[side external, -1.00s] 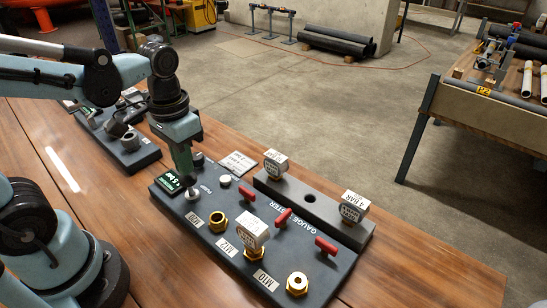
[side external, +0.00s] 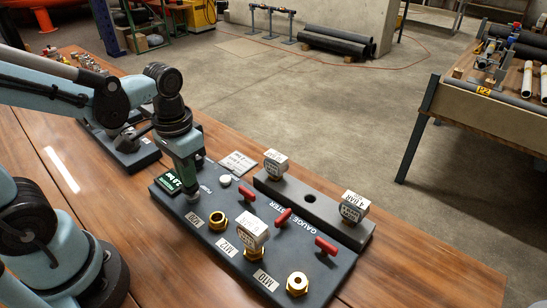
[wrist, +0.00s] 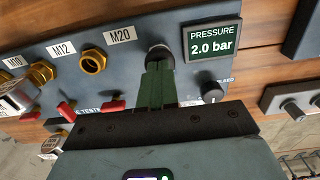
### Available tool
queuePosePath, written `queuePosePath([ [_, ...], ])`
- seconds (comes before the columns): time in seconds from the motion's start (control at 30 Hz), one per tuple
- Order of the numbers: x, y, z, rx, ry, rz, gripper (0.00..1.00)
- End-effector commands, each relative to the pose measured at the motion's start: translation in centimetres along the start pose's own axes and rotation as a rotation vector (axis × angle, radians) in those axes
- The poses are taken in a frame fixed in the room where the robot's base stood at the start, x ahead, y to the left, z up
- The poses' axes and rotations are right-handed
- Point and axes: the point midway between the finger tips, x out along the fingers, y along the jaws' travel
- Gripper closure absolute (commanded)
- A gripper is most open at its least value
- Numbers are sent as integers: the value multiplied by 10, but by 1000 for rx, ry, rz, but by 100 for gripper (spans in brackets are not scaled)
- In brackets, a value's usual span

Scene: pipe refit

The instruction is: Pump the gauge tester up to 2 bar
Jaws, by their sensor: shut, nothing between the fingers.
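The gauge tester is a dark panel (side external: 325,275) on the wooden bench. Its display (wrist: 212,40) reads PRESSURE 2.0 bar in the wrist view; it also shows in the side view (side external: 171,182). My gripper (wrist: 158,68) is shut and empty, its fingertips down at a round plunger (wrist: 160,53) beside the display. In the side view my gripper (side external: 191,194) covers most of that plunger, so how far it is pressed is hidden. A white-cased gauge (side external: 253,232) sits on the M12 port.
An empty brass M20 port (wrist: 93,61) is near the fingers. Several red valve handles (side external: 283,217) stand up from the panel. A grey rack (side external: 312,208) behind holds two gauges (side external: 276,162). Another dark fixture (side external: 130,150) is at the left. The bench front is clear.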

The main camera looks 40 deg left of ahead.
Motion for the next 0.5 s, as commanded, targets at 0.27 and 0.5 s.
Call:
queuePosePath([
  [0.27,-5,0,0,0,1,0,100],
  [0.5,-20,0,0,0,1,0,100],
])
